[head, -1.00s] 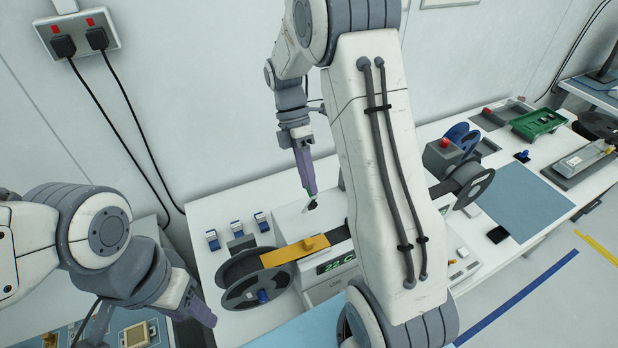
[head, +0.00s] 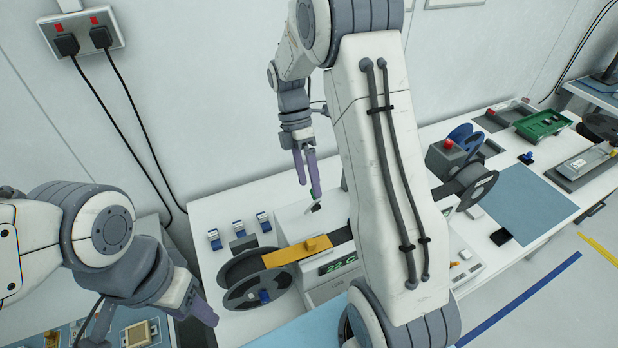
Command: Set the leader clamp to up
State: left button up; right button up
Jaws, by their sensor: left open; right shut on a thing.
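The white machine (head: 324,294) with a green display stands on the bench, partly hidden behind my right arm. A small dark lever (head: 315,207), apparently the leader clamp, sticks up at its back; its exact angle is too small to tell. My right gripper (head: 309,191) points down at this lever and is shut on it, though the contact is hard to see and its purple fingers show as two prongs. My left gripper (head: 207,312) is open and empty at the lower left, well away from the machine.
A dark reel (head: 245,277) and an orange plate (head: 297,250) are at the machine's left. Another reel (head: 475,187) is on the right. A blue mat (head: 525,205) lies clear further right.

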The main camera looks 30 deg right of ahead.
jog(key=shift+w+a+f, duration=0.1)
jog(key=shift+w+f, duration=0.15)
jog(key=w+r+p, duration=0.6)
jog(key=w+p, duration=0.1)
jog(key=w, duration=0.3)
jog(key=shift+w+d, duration=0.2)
jog(key=shift+d, duration=0.15)
dwell(0.7)
dwell(0.4)
